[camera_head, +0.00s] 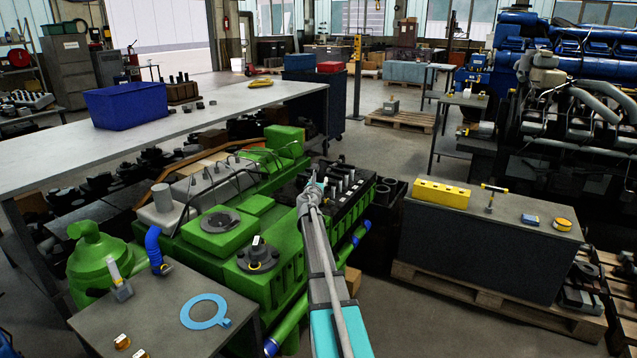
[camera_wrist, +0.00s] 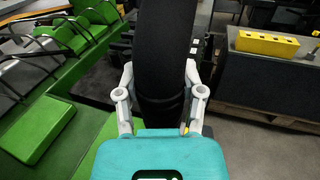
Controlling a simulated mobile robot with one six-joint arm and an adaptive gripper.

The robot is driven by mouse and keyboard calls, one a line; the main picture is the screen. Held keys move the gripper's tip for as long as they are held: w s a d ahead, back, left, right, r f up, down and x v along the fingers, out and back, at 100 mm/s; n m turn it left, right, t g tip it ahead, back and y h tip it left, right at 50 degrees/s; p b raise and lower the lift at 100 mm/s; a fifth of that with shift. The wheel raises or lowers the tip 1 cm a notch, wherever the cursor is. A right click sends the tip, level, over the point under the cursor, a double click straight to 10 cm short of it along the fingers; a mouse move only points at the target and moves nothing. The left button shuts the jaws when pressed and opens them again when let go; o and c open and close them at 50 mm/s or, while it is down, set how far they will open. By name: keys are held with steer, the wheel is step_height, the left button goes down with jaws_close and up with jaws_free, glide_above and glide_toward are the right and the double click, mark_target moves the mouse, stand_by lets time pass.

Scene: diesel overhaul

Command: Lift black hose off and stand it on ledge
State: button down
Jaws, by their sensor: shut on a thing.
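A thick black hose (camera_wrist: 166,50) stands large and close in the wrist view, running up out of the top of the picture. My gripper (camera_wrist: 160,100) is shut on its lower part, one pale finger on each side. The hose's lower end is hidden behind my gripper body. In the head view my gripper (camera_head: 312,186) is over the green engine (camera_head: 285,255), by its black section with upright pegs (camera_head: 345,185). I cannot make out the hose there. I cannot tell which surface is the ledge.
A grey bench (camera_head: 470,235) at the right holds a yellow block (camera_head: 441,193) and small parts. A small table (camera_head: 165,315) at front left holds a blue ring (camera_head: 204,312) and a blue elbow (camera_head: 153,245). A long worktop (camera_head: 40,160) with a blue bin (camera_head: 126,106) lies behind.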

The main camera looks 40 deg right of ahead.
steer(key=shift+r+p, duration=1.25)
steer(key=shift+r, duration=0.45)
steer(key=shift+r, duration=0.2)
steer(key=shift+r+p, duration=0.7)
steer(key=shift+p, duration=0.2)
steer(key=shift+r, duration=0.15)
steer(key=shift+r+p, duration=1.5)
steer(key=shift+p, duration=0.15)
